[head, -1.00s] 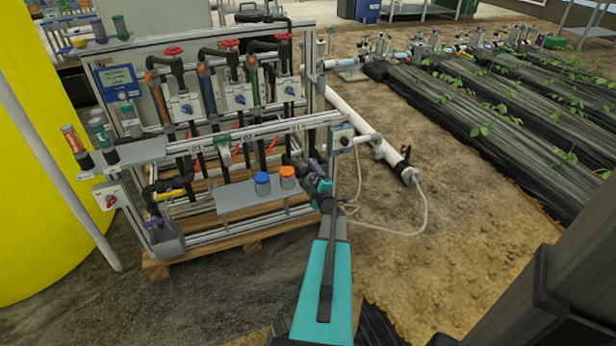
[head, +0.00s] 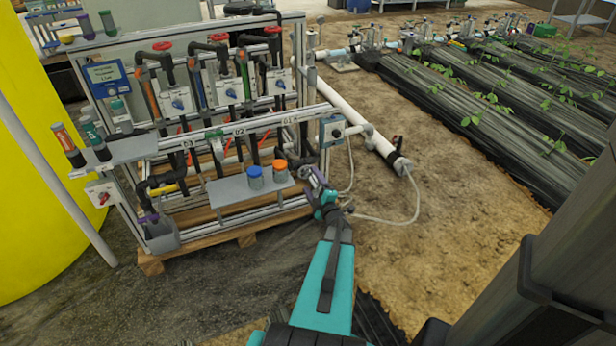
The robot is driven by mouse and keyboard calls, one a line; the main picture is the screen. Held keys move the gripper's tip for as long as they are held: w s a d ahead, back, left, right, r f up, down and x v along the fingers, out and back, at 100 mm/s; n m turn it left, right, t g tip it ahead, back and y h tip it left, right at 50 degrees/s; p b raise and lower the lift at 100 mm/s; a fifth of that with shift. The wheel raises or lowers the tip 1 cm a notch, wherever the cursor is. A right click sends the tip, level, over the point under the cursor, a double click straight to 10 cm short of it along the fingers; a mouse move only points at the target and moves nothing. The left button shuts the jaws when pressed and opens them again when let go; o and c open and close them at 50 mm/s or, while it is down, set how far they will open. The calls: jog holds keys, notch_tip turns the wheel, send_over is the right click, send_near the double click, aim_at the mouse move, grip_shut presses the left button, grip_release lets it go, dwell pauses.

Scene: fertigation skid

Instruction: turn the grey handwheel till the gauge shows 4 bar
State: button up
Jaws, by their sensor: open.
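I cannot make out a grey handwheel for certain on the pipe rack. My gripper (head: 312,174) is open and small in the head view. It is in front of the rack's right end, below that box and just right of the jar shelf. Nothing shows between its fingers. My teal arm reaches up to it from the bottom of the view.
Red handwheels (head: 162,46) top the rack's pipes. A pale hose (head: 417,200) loops on the right. Bare soil lies beyond.

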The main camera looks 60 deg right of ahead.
jog(key=shift+v, duration=1.8)
jog(key=shift+w, duration=0.1)
jog(key=w+a+f+m+g+y, duration=0.2)
jog(key=w+a+f+m+g, duration=0.3)
jog(key=w+a+f, duration=0.65)
jog(key=a+f+m+g+y, duration=0.1)
jog(key=a+f, duration=0.2)
jog(key=a, duration=0.3)
jog(key=a+f+g+y, duration=0.2)
jog(key=a+f, duration=0.1)
jog(key=a, duration=0.4)
jog(key=a+f+m+g+y, duration=0.1)
jog(key=a+f, duration=0.3)
jog(key=a, duration=0.2)
jog(key=s+a+f+g+y, duration=0.2)
jog(key=s+a, duration=0.1)
jog(key=a, duration=0.6)
jog(key=s+a+f+g+y, duration=0.1)
jog(key=s+a+f+g, duration=0.2)
jog(key=a, duration=0.6)
jog(key=s+a+r+g+y, duration=0.1)
jog(key=s+a+g, duration=0.4)
jog(key=s+a, duration=0.9)
jog(key=shift+a+r+y, duration=0.4)
jog(key=shift+a+r, duration=0.05)
jog(key=shift+r, duration=0.45)
jog(key=shift+c, duration=0.5)
